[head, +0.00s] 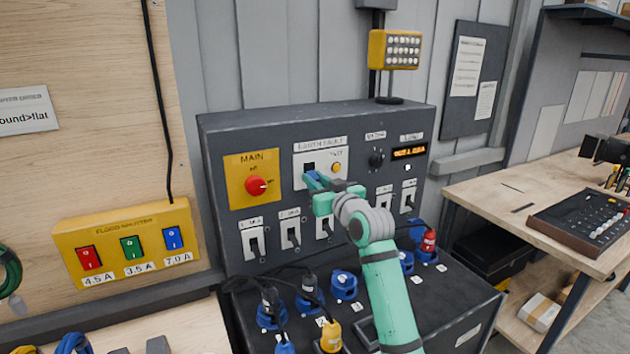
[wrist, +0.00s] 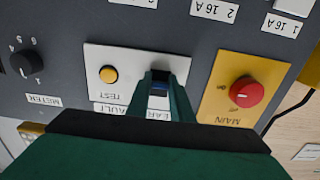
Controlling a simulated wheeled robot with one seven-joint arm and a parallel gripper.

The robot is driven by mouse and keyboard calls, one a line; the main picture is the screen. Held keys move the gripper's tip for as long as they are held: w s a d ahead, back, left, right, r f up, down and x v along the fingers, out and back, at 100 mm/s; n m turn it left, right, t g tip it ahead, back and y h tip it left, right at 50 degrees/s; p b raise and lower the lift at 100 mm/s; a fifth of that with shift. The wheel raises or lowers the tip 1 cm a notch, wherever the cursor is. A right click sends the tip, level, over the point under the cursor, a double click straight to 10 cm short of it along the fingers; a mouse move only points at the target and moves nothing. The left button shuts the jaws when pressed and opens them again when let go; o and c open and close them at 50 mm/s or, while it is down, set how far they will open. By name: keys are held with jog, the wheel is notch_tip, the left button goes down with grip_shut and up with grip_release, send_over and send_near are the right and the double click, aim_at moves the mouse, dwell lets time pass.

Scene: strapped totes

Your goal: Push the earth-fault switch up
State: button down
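The earth-fault switch (head: 309,168) is a dark rocker or lever in a white plate labelled EARTH FAULT (head: 320,150), on the front of the dark grey panel. A yellow TEST button (head: 336,168) sits beside it. My gripper (head: 317,183) is at the switch's lower part. In the upside-down wrist view, its two dark green fingertips (wrist: 161,98) are apart, with the switch's blue part (wrist: 159,88) between them. I cannot tell whether they touch it. The fingers partly hide the switch and the plate's label.
A red MAIN knob (head: 256,186) on a yellow plate is left of the switch. A black meter knob (head: 376,158) is to the right. Several breakers (head: 254,241) line the panel below, above blue sockets (head: 344,285). A workbench (head: 500,195) stands at right.

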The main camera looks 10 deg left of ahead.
jog(key=shift+r+g, duration=0.1)
jog(key=shift+g, duration=0.2)
jog(key=r+g+h, duration=0.1)
jog(key=g+h, duration=0.1)
jog(key=shift+s+r+g, duration=0.1)
jog(key=shift+r+g, duration=0.1)
jog(key=shift+g, duration=0.1)
jog(key=shift+r+g+h, duration=0.3)
jog(key=shift+g+h, duration=0.3)
jog(key=shift+g, duration=0.3)
jog(key=shift+r+g+h, duration=0.3)
jog(key=shift+g+h, duration=0.3)
jog(key=shift+g, duration=0.3)
jog(key=shift+a, duration=0.1)
jog(key=c, duration=1.6)
grip_release()
jog(key=shift+o, duration=0.2)
